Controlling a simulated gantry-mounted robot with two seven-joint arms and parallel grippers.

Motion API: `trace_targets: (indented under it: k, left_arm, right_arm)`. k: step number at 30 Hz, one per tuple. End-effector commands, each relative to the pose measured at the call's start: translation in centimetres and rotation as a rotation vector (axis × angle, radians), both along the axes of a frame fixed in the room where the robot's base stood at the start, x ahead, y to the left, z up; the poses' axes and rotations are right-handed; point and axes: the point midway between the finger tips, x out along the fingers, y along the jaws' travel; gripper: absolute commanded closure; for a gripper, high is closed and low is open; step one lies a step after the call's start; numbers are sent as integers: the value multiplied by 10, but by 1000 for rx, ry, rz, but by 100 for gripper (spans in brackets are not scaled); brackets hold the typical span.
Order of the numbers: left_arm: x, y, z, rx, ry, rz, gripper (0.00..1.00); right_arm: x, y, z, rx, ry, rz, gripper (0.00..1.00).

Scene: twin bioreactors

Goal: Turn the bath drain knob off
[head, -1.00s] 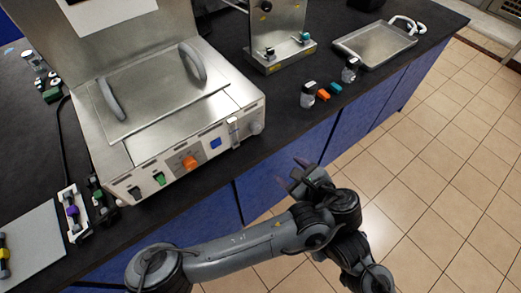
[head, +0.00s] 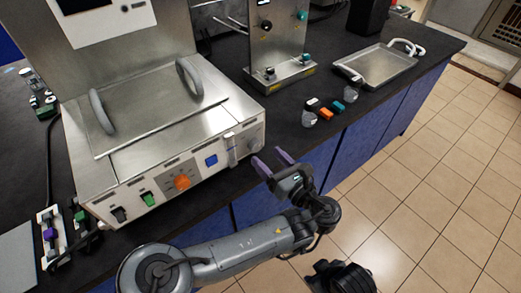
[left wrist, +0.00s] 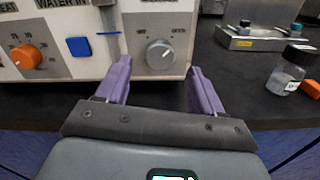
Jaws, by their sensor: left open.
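A round grey knob (left wrist: 160,54) is on the front panel of the bath unit (head: 165,150), at the panel's right end. In the head view the knob (head: 254,143) is small and partly shaded. The label above it is cut off in the left wrist view, and I cannot read it fully. My left gripper (head: 269,158) is open and empty in front of the panel, with purple fingers pointing at it. In the left wrist view the fingers (left wrist: 159,68) lie to either side of the knob and a little below it, apart from it.
An orange dial (left wrist: 27,56) and a blue square button (left wrist: 79,46) are left of the knob. A clear vial (left wrist: 290,70) stands on the dark bench to the right. A metal stand (head: 278,50) and tray (head: 376,65) are farther right. The tiled floor is clear.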

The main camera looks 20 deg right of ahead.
Motion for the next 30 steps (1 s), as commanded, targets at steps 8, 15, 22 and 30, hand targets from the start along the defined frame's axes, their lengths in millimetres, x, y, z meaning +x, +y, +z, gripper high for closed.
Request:
trace_targets:
  k: [8,15,22,30]
  left_arm:
    - [33,9,-2,-1,0,2,33]
    - [42,12,-1,0,0,0,33]
    - [42,12,0,0,0,0,33]
    - [42,12,0,0,0,0,74]
  right_arm:
    - [0,-1,-11,-6,3,3,57]
    - [0,-1,-12,-5,3,3,57]
    - [0,0,-12,-1,4,1,57]
    - [0,1,-12,4,4,-3,57]
